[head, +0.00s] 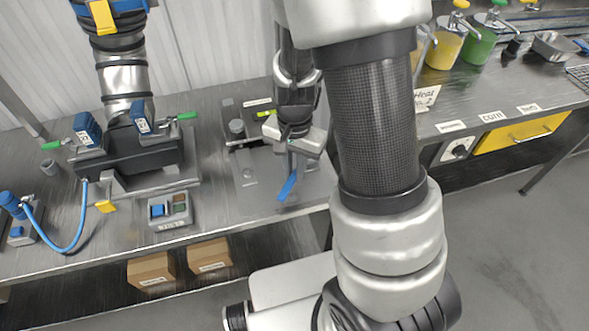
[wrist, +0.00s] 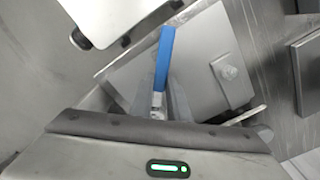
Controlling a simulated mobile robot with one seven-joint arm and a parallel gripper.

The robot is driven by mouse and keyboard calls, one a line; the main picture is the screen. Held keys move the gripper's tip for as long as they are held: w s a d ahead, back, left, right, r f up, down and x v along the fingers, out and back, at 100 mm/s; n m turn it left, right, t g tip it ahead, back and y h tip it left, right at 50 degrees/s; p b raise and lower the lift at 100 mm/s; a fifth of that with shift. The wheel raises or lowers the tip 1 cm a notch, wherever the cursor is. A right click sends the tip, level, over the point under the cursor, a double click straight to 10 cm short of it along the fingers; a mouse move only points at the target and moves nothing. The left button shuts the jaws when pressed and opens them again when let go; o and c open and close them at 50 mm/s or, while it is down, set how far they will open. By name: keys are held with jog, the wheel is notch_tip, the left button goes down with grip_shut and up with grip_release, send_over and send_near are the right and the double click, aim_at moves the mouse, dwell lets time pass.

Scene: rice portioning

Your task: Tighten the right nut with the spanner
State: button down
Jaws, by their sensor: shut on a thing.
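The spanner has a blue handle (head: 288,186) and a silver neck, held in my gripper (head: 293,146). In the wrist view the blue handle (wrist: 164,58) points away from the jaws, and the silver part sits between the fingertips (wrist: 157,103). The jaws are shut on it, over a grey metal plate (head: 262,188). The spanner's working end is hidden. One nut (wrist: 228,72) shows on a raised block in the wrist view, apart from the spanner. I cannot tell whether it is the right one. A small fastener (head: 247,173) shows on the plate left of my gripper.
A clamp-like fixture with blue blocks and green handles (head: 130,150) stands to the left. Sauce pumps (head: 447,48) stand at the back right. Cardboard boxes (head: 151,269) lie on the shelf below.

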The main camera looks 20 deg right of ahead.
jog(key=shift+f+b, duration=0.5)
jog(key=shift+f, duration=0.25)
dwell(0.8)
dwell(0.4)
jog(key=shift+w+a+m+p, duration=0.55)
jog(key=shift+m+p, duration=0.1)
jog(key=shift+m, duration=0.25)
jog(key=shift+r, duration=0.1)
jog(key=shift+w+a+m+p, duration=0.2)
jog(key=shift+m+p, duration=0.1)
jog(key=shift+p, duration=0.1)
jog(key=shift+w+a+m+p, duration=0.15)
jog(key=shift+w+m+p, duration=0.2)
jog(key=shift+m, duration=0.25)
jog(key=shift+w, duration=0.1)
